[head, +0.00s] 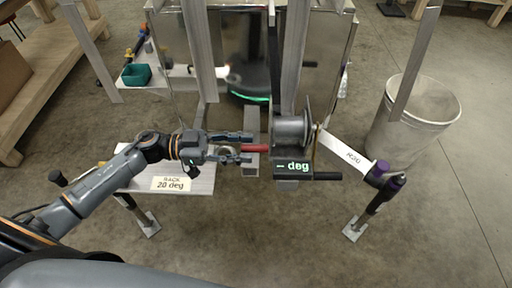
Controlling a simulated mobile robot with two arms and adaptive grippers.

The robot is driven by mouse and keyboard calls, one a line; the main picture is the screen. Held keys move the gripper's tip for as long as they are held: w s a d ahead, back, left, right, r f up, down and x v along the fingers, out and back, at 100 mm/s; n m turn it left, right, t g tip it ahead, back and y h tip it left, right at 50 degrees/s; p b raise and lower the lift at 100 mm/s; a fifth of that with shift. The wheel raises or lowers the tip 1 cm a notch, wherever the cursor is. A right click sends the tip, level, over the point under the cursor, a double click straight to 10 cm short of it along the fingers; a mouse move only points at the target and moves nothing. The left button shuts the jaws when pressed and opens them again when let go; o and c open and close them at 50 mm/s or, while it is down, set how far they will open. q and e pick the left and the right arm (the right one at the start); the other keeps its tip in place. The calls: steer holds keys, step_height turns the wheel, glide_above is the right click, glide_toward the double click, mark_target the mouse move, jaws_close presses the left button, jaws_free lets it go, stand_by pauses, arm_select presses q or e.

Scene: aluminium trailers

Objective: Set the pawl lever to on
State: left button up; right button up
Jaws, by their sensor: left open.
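A winch drum (290,130) is mounted at the middle of the trailer front. A short red lever (256,148), which looks like the pawl lever, sticks out to the left of the winch, roughly level. My left gripper (246,147) comes in from the left and is open. Its two fingers lie above and below the lever's left end in the picture; I cannot tell whether they touch it. Whether the pawl is engaged is not readable. My right gripper is not in view.
A white crank arm (346,150) with a purple knob (392,183) extends right of the winch. A plate (200,183) carries a "RACK 20 deg" label. A metal bin (425,108) stands right.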

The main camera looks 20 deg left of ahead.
mark_target(264, 149)
arm_select(q)
steer(key=shift+x, duration=1.9)
jaws_close()
